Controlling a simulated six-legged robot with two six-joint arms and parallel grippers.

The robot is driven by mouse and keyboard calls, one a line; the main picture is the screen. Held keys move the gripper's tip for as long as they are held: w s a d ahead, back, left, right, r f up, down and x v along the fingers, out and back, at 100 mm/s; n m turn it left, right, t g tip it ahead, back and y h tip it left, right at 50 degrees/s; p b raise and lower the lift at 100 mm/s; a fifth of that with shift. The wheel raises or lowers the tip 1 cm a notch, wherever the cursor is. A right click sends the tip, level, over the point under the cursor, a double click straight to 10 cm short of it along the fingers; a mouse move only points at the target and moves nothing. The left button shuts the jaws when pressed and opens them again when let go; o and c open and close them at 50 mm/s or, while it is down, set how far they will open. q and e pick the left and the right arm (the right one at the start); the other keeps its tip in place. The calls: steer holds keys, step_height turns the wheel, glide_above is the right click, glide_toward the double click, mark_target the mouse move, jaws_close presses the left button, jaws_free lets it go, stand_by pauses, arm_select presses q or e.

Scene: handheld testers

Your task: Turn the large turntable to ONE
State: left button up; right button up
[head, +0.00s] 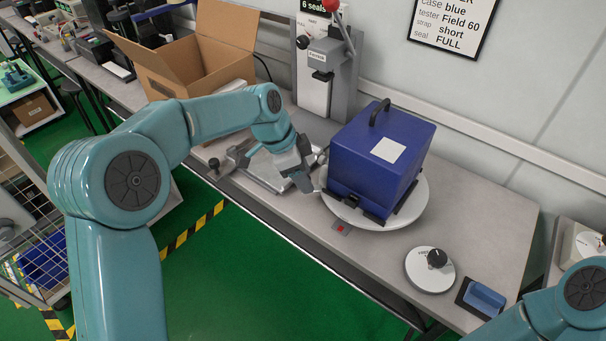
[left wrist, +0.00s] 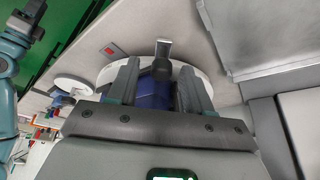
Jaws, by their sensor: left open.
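The large turntable (head: 415,208) is a white disc on the bench, with a dark blue case (head: 375,160) on it. The case has a black handle on top and a white label. My left gripper (head: 305,178) is at the left edge of the disc, open, its fingers pointing towards the case. In the left wrist view the turntable (left wrist: 107,76) lies beyond the open fingers (left wrist: 160,78). A grey upright tab (left wrist: 163,48) at its rim and part of the blue case (left wrist: 152,92) show between them. I cannot tell whether the fingers touch anything. My right gripper is out of view.
A small disc with a black knob (head: 430,272) and a blue block on a dark pad (head: 482,298) are at the right. A red button (head: 341,228) is in front of the turntable. A press (head: 330,75) and an open cardboard box (head: 190,60) stand behind.

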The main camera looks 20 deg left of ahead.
arm_select(q)
steer(key=shift+w+f, duration=0.1)
steer(key=shift+c, duration=0.4)
jaws_close()
steer(key=shift+d, duration=0.1)
